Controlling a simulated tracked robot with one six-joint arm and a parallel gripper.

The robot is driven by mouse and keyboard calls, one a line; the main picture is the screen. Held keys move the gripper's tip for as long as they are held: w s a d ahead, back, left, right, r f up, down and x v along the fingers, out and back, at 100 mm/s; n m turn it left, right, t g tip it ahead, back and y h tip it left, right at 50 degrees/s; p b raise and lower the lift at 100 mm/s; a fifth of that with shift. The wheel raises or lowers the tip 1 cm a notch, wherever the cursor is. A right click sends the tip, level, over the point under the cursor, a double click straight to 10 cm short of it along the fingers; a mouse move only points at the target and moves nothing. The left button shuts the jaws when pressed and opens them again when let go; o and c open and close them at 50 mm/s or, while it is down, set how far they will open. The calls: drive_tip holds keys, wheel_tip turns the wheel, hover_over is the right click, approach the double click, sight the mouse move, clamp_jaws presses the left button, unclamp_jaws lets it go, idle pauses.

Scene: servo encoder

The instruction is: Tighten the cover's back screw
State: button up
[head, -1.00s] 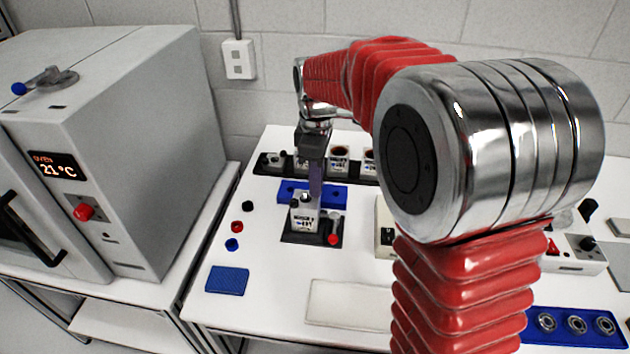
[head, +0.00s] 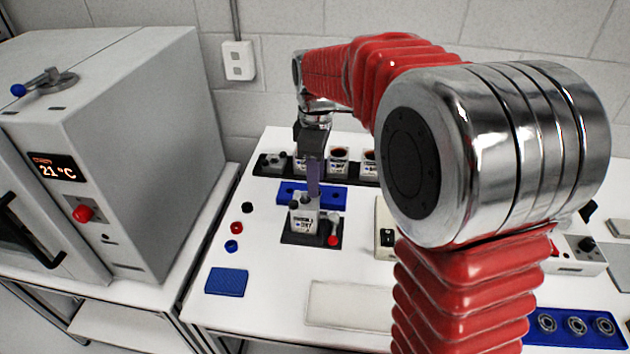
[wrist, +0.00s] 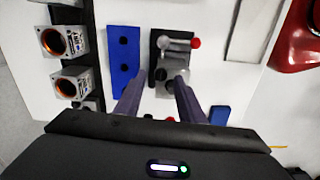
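A small white servo (head: 303,217) with a dark printed label sits in a dark holder (head: 290,238) on the bench. The servo also shows in the wrist view (wrist: 176,76), partly behind a finger. The holder has a clamp with a red knob (wrist: 196,43). My gripper (head: 313,196) points down just above and behind the servo in the head view. In the wrist view its two fingers (wrist: 157,84) stand apart with nothing seen held between them. Whether a fingertip touches the servo cannot be told. The cover and its back screw are too small or hidden to make out.
A blue block with holes (wrist: 124,65) lies beside the holder. Behind it a dark rack holds several servos (head: 339,159). A blue pad (head: 227,281), small coloured caps (head: 237,227) and a switch box (head: 385,237) lie around. An oven (head: 120,150) stands left.

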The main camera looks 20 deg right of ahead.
wheel_tip(320, 180, up, 12)
drive_tip(key=shift+r, duration=0.15)
idle(0.3)
drive_tip(key=s+f+m+t, duration=0.2)
drive_tip(key=s+f+m, duration=0.2)
drive_tip(key=s, duration=0.7)
drive_tip(key=s+f+m+t, duration=0.3)
drive_tip(key=s+m, duration=0.5)
drive_tip(key=s, duration=0.4)
drive_tip(key=shift+s+f+m+t, duration=0.3)
drive_tip(key=shift+f+m, duration=0.1)
drive_tip(key=shift+f, duration=0.25)
drive_tip(key=shift+c, duration=0.6)
drive_tip(key=shift+s, duration=0.1)
